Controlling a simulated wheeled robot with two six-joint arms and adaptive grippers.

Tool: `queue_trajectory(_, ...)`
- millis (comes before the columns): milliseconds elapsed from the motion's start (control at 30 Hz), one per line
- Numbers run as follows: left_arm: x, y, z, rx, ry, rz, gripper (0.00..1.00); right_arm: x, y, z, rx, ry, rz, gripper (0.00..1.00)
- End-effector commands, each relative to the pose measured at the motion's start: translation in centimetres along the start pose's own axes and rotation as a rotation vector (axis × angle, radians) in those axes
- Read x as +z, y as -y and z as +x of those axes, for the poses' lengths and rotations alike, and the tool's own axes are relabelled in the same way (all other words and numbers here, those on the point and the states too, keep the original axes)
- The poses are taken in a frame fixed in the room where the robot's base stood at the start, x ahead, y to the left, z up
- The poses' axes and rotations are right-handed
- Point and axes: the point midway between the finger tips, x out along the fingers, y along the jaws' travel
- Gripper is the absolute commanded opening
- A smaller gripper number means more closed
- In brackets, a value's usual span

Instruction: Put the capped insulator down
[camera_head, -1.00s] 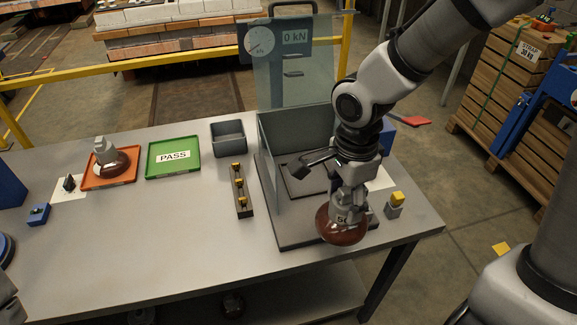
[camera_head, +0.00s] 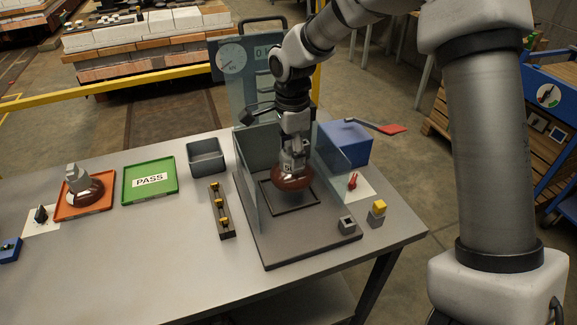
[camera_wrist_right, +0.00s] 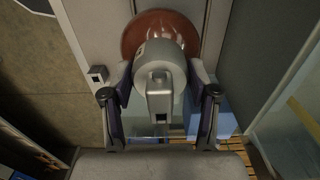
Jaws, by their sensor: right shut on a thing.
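The capped insulator, a brown disc with a grey metal cap (camera_head: 291,180), hangs upright in my right gripper (camera_head: 293,158). It is over the dark square frame (camera_head: 290,212) on the grey base of the test stand (camera_head: 275,250), between clear side panels. It looks a little above the frame, but I cannot tell the exact gap. In the right wrist view the grey cap (camera_wrist_right: 158,75) sits between the two fingers of the right gripper (camera_wrist_right: 160,98), with the brown disc (camera_wrist_right: 160,27) beyond it. My left gripper is not in view.
A second insulator (camera_head: 84,187) rests on the orange tray (camera_head: 66,213). The green PASS tray (camera_head: 150,196), a grey bin (camera_head: 206,156) and a rack with yellow-topped pieces (camera_head: 221,210) stand left of the stand. The front table is clear.

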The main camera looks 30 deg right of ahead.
Motion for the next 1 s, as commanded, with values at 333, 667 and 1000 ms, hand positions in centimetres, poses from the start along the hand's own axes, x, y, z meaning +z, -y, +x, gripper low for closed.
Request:
queue_trajectory(333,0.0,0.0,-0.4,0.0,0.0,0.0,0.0,0.0,1.6,2.2,0.0,0.0,-0.001,0.0)
queue_trajectory(667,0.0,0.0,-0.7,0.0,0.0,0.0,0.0,0.0,1.5,5.9,0.001,-0.001,-0.001,0.0)
queue_trajectory(1000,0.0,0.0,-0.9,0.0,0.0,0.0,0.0,0.0,2.0,7.0,-0.002,0.0,-0.001,0.0)
